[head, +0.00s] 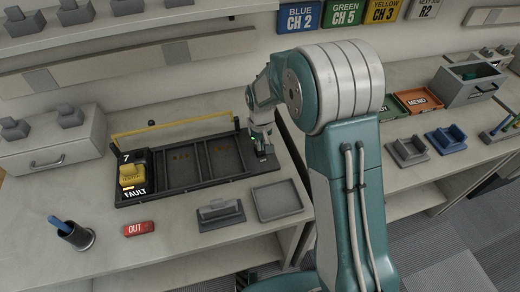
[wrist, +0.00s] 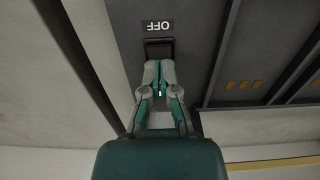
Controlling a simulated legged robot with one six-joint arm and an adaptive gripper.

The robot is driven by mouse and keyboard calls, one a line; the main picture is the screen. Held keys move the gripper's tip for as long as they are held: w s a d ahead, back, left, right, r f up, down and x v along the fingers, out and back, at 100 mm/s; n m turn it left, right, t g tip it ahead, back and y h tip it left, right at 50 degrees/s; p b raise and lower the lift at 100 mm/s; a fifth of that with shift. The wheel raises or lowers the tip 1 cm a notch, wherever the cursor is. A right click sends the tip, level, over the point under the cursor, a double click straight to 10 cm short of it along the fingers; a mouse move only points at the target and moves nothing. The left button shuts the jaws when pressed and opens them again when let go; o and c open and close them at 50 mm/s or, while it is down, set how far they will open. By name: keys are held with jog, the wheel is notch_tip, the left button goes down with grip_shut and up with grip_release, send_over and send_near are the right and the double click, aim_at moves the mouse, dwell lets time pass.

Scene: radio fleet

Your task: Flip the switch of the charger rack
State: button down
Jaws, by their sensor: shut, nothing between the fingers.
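The charger rack (head: 205,176) is a dark tray with several bays on the counter, with a yellow bar along its back. A yellow radio (head: 132,174) sits in its left bay, numbered 7, with a FAULT label in front. The switch (wrist: 158,48) is a dark rocker beside an OFF label (wrist: 158,26) on the rack's end panel in the wrist view. My gripper (wrist: 158,68) is shut and empty, its fingertips right at the switch's edge; I cannot tell if they touch. In the head view my gripper (head: 262,150) is over the rack's right end and hides the switch.
A red OUT tag (head: 139,229), a pen cup (head: 76,235), a grey stand (head: 220,213) and a flat grey tray (head: 278,201) lie in front of the rack. A drawer box (head: 52,148) stands left. Bare counter lies between them.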

jog(key=shift+f, duration=1.05)
dwell(0.6)
jog(key=shift+r, duration=3.55)
jog(key=shift+s+r, duration=0.1)
jog(key=shift+r, duration=0.1)
notch_tip(320, 180, up, 9)
jog(key=t, duration=0.1)
send_over(261, 153)
jog(key=s+d, duration=0.3)
jog(key=s, duration=0.2)
jog(key=s+d+r+t, duration=0.1)
jog(key=s+d+r, duration=0.1)
jog(key=s, duration=0.5)
jog(key=s+d+r+m+t, duration=0.1)
jog(key=s+d+r+t, duration=0.1)
jog(key=s+r, duration=0.2)
jog(key=s+d+r+m+t, duration=0.1)
jog(key=s+d+r, duration=0.2)
jog(key=s, duration=0.7)
jog(key=shift+r+t, duration=0.25)
jog(key=shift+t, duration=0.05)
